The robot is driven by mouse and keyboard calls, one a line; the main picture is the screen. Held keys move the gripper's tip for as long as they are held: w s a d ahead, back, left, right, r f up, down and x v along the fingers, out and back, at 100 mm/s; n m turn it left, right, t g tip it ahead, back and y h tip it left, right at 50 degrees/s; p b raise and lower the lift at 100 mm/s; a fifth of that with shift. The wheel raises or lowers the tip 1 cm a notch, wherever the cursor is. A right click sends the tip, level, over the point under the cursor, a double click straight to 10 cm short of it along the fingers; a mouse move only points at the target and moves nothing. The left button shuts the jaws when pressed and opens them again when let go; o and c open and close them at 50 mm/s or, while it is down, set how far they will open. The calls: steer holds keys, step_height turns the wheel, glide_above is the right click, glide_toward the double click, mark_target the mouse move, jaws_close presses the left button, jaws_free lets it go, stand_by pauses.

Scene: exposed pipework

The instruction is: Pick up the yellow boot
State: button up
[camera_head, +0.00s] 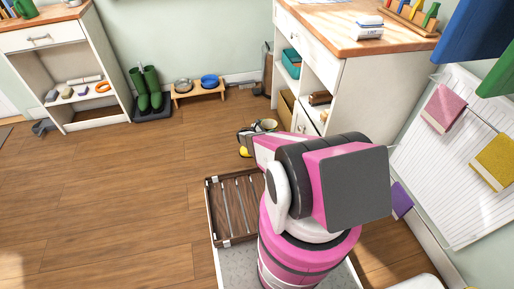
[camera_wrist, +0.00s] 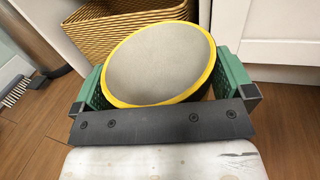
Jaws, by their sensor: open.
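The yellow boot (camera_wrist: 160,65) fills the middle of the wrist view, seen toward its round opening with a yellow rim and a pale grey inside. My gripper (camera_wrist: 163,77) is open, with one green-padded finger on each side of the boot's rim. Whether the pads touch it I cannot tell. In the head view, a small part of the yellow boot (camera_head: 244,152) shows on the floor by the white cabinet, mostly hidden by my arm and gripper.
A woven basket (camera_wrist: 115,28) stands behind the boot, by a white cabinet door (camera_wrist: 270,25). In the head view, green boots (camera_head: 147,90) and a low wooden stand with bowls (camera_head: 198,91) line the wall. The wooden floor (camera_head: 130,180) at left is clear.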

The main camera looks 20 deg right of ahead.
steer(key=c, duration=1.3)
steer(key=shift+c, duration=0.2)
steer(key=shift+r, duration=0.1)
